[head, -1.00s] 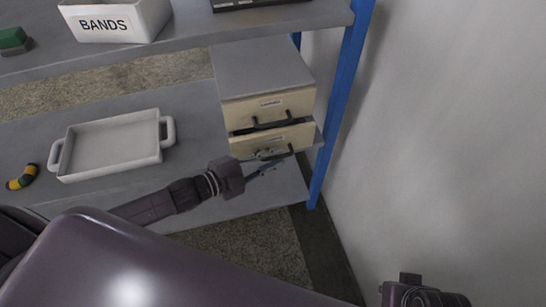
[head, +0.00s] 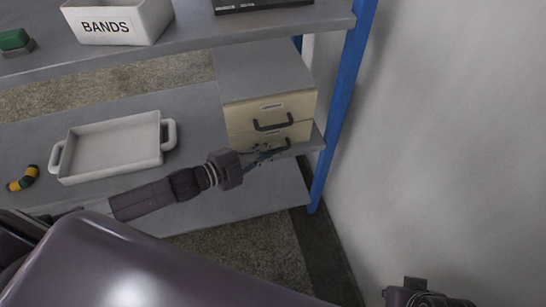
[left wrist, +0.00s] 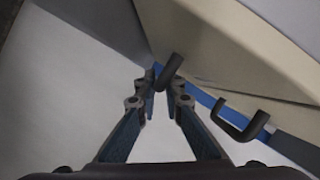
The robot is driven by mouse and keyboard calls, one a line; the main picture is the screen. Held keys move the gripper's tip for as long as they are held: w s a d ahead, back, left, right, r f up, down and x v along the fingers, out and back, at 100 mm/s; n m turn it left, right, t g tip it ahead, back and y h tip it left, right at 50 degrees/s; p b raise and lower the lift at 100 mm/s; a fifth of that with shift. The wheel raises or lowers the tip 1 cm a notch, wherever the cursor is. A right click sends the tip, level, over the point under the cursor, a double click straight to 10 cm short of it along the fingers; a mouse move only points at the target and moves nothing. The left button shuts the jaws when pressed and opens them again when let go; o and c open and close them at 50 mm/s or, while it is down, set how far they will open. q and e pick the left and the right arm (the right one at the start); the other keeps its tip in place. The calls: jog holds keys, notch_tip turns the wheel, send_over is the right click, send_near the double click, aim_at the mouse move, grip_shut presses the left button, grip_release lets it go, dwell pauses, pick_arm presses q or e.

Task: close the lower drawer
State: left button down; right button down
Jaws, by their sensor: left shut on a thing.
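A small grey cabinet with two cream drawers stands on the middle shelf in the head view. The upper drawer (head: 295,106) is in. My left gripper (head: 268,153) reaches in from the left and is shut on the lower drawer's dark handle (head: 286,145). In the left wrist view, the handle (left wrist: 169,70) shows at the fingertips of my left gripper (left wrist: 162,82), and the upper drawer's handle (left wrist: 242,127) is to the right. My right gripper's fingers are not visible.
A white two-handled tray (head: 112,150) stands left of the cabinet, with a yellow-and-black curved piece (head: 23,178) beyond it. A blue post (head: 338,110) and a grey wall (head: 450,120) bound the right side. The BANDS bin (head: 115,25) is on the shelf above.

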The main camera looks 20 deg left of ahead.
pick_arm(q)
jog(key=shift+w+a, duration=0.15)
jog(key=c, duration=2.4)
grip_release()
jog(key=shift+o, duration=0.4)
jog(key=shift+w, duration=0.1)
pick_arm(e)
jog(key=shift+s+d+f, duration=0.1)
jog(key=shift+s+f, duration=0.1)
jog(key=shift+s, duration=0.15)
pick_arm(q)
jog(key=v, duration=1.2)
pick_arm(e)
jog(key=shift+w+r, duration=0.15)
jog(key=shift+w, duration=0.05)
pick_arm(q)
jog(key=shift+f, duration=0.1)
